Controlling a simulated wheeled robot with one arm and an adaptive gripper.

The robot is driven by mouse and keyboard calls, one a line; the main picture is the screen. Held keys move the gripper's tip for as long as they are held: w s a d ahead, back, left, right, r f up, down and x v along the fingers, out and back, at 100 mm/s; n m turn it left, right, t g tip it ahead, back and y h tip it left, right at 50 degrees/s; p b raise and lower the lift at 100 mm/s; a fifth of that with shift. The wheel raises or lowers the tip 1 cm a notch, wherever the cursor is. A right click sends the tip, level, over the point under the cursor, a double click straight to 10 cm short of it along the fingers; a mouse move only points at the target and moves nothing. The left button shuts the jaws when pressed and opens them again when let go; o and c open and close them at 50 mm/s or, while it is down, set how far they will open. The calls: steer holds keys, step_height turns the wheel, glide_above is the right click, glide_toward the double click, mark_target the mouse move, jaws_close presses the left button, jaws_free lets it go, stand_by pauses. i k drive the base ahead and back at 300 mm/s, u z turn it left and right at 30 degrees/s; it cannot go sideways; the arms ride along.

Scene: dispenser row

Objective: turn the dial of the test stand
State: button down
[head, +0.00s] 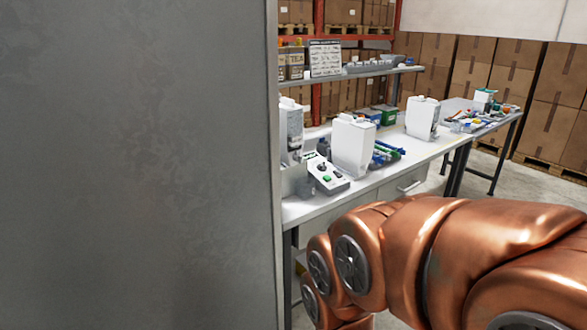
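A small white and grey control box (328,175) with a dark knob and a green button stands near the front edge of the workbench. I cannot tell whether it is the test stand, and the knob is too small to read its position. White dispenser units stand in a row on the bench, one right behind the box (353,146), one farther right (422,117), and one partly hidden at the left (291,132). My copper-coloured arm fills the lower right, below and in front of the bench. My gripper is not in view.
A large grey panel (135,165) fills the left half and hides the bench's left end. The white workbench (318,208) has a shelf (350,74) above it. A second table (490,124) stands at the right. Stacked cartons (555,100) line the back.

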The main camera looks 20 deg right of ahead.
mark_target(322, 168)
steer(key=z, duration=1.45)
steer(key=i, duration=0.75)
steer(key=u, duration=1.9)
